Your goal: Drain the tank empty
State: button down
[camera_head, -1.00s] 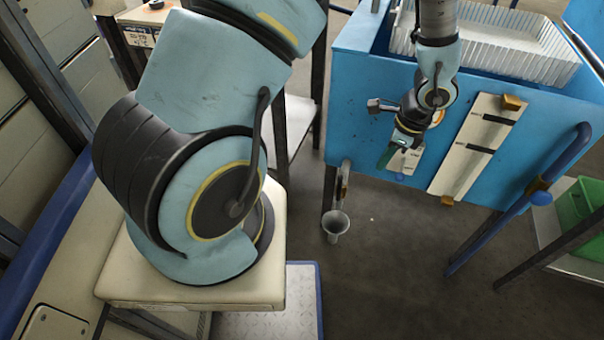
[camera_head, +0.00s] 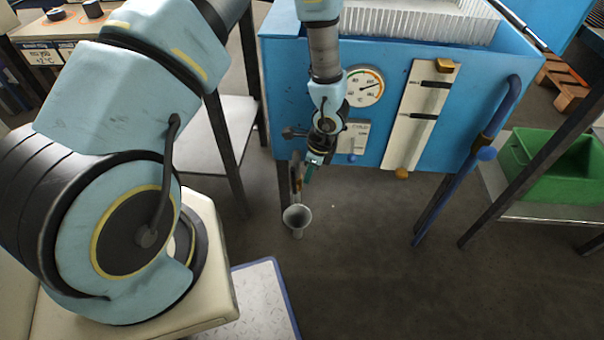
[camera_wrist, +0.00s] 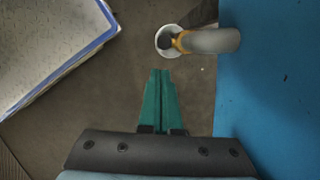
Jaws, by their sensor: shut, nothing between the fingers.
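The blue tank (camera_head: 272,75) stands at the upper middle of the head view. A grey drain pipe (camera_head: 294,180) hangs at its lower left corner, above a pale funnel (camera_head: 297,217). In the wrist view the pipe (camera_wrist: 212,40), with a yellowish band, points at the round funnel mouth (camera_wrist: 163,51). My gripper (camera_head: 307,175) has green fingers and is low at the tank's front, just right of the pipe in the picture. Its fingers (camera_wrist: 160,73) are together and empty, apart from the pipe and funnel. Whether a handle sits on the pipe is unclear.
The tank's front has a dial gauge (camera_head: 364,86), a small plate with a lever (camera_head: 352,140) and a pale panel with two dark slots (camera_head: 415,120). A blue pipe (camera_head: 492,125) runs down its right side. A green crate (camera_head: 545,180) stands right. Floor in front is open.

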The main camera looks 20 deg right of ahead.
aim_at(292, 169)
jog(key=shift+w+a, duration=0.5)
jog(key=shift+a, duration=0.25)
jog(key=shift+w+a+g+h+b, duration=0.2)
jog(key=shift+a+h+b, duration=0.3)
jog(key=shift+b, duration=0.65)
jog(key=shift+w+a+g+h+b, duration=0.2)
jog(key=shift+a+h+b, duration=0.25)
jog(key=shift+b, duration=0.65)
jog(key=shift+w+a+h+b, duration=0.2)
jog(key=shift+a+h+b, duration=0.1)
jog(key=shift+h+b, duration=0.2)
jog(key=w+a+f+g+h+b, duration=0.1)
jog(key=w+a+f+g+h, duration=0.3)
jog(key=a+f+h, duration=0.3)
jog(key=shift+a+f+g+h, duration=0.25)
jog(key=shift+a+g+h, duration=0.55)
jog(key=shift+h, duration=0.95)
jog(key=shift+a+f, duration=0.1)
jog(key=shift+f, duration=0.1)
